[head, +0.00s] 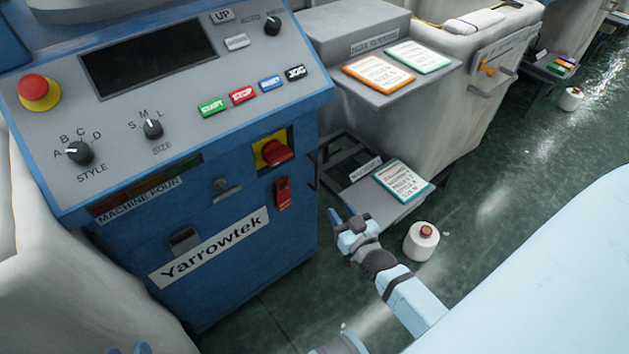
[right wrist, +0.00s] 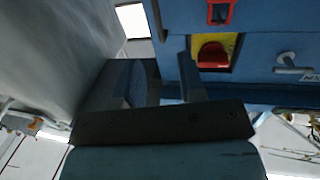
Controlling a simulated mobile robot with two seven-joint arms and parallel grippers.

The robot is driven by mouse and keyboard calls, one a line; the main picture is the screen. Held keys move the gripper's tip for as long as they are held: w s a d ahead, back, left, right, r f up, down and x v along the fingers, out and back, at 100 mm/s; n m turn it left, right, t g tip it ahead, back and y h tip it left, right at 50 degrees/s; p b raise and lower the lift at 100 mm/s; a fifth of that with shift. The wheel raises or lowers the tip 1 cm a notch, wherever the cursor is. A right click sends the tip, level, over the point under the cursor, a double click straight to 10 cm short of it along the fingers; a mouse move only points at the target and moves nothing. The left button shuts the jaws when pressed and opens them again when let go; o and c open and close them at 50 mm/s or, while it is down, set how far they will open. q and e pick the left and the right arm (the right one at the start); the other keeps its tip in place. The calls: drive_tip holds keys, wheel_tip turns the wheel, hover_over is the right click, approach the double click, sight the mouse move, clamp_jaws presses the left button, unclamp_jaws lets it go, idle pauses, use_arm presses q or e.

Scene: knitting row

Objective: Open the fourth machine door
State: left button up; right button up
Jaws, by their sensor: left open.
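The blue machine cabinet (head: 245,255), labelled "MACHINE FOUR" and "Yarrowtek", stands at left in the head view. Its front looks closed. A small grey handle (head: 228,189) sits on the front; it also shows in the right wrist view (right wrist: 295,65). A grey recessed piece (head: 184,240) is lower left of it. A red knob on a yellow plate (head: 274,152) is at upper right, above a red latch-like part (head: 283,194). My right gripper (head: 345,218) is open and empty, right of the cabinet front. My left gripper (head: 128,350) is open at the bottom edge, mostly cut off.
A sloped control panel (head: 190,100) with knobs and buttons tops the cabinet. A neighbouring grey machine (head: 430,120) with cards stands right. A low shelf with a card (head: 404,182) and a white yarn cone (head: 421,242) on the green floor are near my right arm.

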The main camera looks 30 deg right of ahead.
sight(317, 177)
drive_tip(key=w+b, duration=0.1)
drive_tip(key=w, duration=0.3)
drive_tip(key=w+d+b, duration=0.1)
drive_tip(key=w, duration=0.4)
drive_tip(key=w+d+b, duration=0.1)
drive_tip(key=w, duration=0.3)
drive_tip(key=shift+w+f, duration=0.1)
drive_tip(key=shift+w, duration=0.3)
use_arm(q)
wheel_tip(317, 177, up, 6)
drive_tip(key=w+d+t+h, duration=0.1)
drive_tip(key=d+t+h, duration=0.1)
drive_tip(key=shift+d+t, duration=0.25)
drive_tip(key=shift+t, duration=0.15)
drive_tip(key=shift+r+h, duration=0.1)
drive_tip(key=shift+h, duration=0.2)
use_arm(e)
clamp_jaws()
